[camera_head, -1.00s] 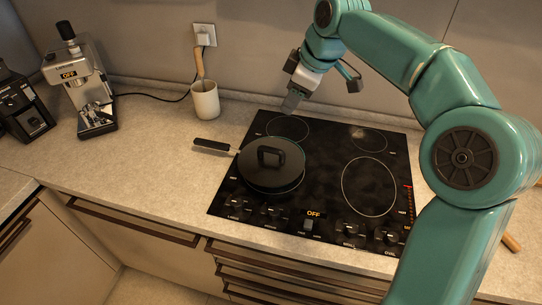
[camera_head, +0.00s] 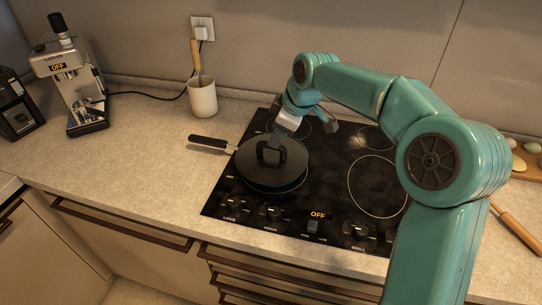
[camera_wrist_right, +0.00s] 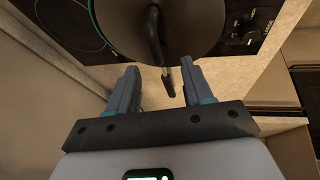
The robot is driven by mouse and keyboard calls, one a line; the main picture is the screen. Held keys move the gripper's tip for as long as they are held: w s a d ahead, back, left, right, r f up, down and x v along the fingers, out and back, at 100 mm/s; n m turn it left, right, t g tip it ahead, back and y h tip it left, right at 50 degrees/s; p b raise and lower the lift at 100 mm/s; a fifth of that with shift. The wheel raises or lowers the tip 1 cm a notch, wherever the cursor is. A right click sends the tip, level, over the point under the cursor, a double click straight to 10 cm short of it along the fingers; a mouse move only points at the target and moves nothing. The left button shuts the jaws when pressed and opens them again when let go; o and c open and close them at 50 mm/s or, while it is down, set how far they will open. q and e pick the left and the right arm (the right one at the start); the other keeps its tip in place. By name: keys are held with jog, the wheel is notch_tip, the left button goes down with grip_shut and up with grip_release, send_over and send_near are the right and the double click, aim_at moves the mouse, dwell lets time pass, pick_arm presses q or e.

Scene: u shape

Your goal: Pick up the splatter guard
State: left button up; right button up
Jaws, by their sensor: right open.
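The splatter guard (camera_head: 290,165) is a dark round cover with an upright black loop handle (camera_head: 268,151). It lies on a pan on the left part of the cooktop, and the pan's handle (camera_head: 208,141) points left. My right gripper (camera_head: 278,139) is just behind and above the loop handle, pointing down. In the right wrist view my right gripper (camera_wrist_right: 160,76) is open and empty. The loop handle (camera_wrist_right: 153,36) shows just beyond the fingertips, roughly between them, and the splatter guard (camera_wrist_right: 195,25) spreads behind it. My left gripper is not in view.
The black cooktop (camera_head: 330,205) has bare burners to the right of the pan. A white utensil cup (camera_head: 203,98) stands behind left, and a coffee machine (camera_head: 75,85) farther left. A cutting board (camera_head: 525,165) is at the far right. The counter left of the pan is clear.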

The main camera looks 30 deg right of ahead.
jog(key=x, duration=0.4)
jog(key=d+p+x, duration=0.1)
jog(key=x, duration=0.2)
jog(key=shift+a, duration=0.1)
grip_shut()
